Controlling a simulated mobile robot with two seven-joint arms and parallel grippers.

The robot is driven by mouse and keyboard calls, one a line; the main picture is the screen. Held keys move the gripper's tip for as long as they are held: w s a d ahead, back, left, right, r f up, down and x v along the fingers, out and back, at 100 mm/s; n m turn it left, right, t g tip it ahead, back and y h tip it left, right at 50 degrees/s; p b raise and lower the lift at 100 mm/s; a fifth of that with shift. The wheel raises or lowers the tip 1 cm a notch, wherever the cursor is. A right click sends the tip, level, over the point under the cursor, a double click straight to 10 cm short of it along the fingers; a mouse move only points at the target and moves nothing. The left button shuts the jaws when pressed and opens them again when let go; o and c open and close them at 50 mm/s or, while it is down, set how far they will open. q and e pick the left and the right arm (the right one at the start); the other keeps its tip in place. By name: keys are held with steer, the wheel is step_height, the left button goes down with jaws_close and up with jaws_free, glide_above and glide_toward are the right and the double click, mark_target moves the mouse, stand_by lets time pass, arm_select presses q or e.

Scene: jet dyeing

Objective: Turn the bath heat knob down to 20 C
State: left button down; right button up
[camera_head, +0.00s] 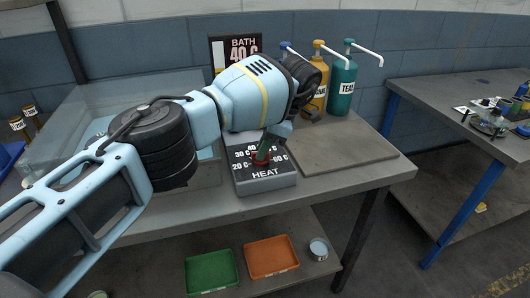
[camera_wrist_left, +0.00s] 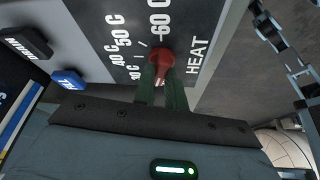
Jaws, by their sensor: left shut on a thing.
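The heat knob is red (camera_head: 260,159) and sits on the grey HEAT panel (camera_head: 265,188), whose dial marks run from 20 C at left to 60 C at right. My left gripper (camera_head: 267,150) reaches down over the panel with its dark green fingers shut on the knob. In the left wrist view the red knob (camera_wrist_left: 162,60) sits between the fingertips (camera_wrist_left: 161,76). The knob's pointer is hidden, so I cannot tell its exact setting. The bath display (camera_head: 238,50) behind reads 40 C, partly covered by my arm. My right gripper is out of view.
Teal (camera_head: 342,86) and yellow (camera_head: 318,92) pump bottles stand at the back, with another pump behind my arm. A bare grey board (camera_head: 340,153) lies right of the panel. Green (camera_head: 211,271) and orange (camera_head: 271,257) trays sit on the lower shelf.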

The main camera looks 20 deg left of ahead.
arm_select(q)
steer(key=shift+w+f+n+g+b, duration=0.15)
steer(key=shift+n+g+b, duration=0.25)
steer(key=shift+n+b, duration=0.55)
steer(key=shift+n+h+b, duration=0.3)
steer(key=shift+n+b, duration=0.05)
steer(key=shift+n, duration=0.2)
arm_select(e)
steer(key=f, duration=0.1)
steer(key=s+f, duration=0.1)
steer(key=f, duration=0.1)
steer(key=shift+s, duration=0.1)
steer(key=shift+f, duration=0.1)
arm_select(q)
steer(key=c, duration=1.4)
jaws_free()
steer(key=shift+c, duration=0.2)
steer(key=shift+r, duration=0.2)
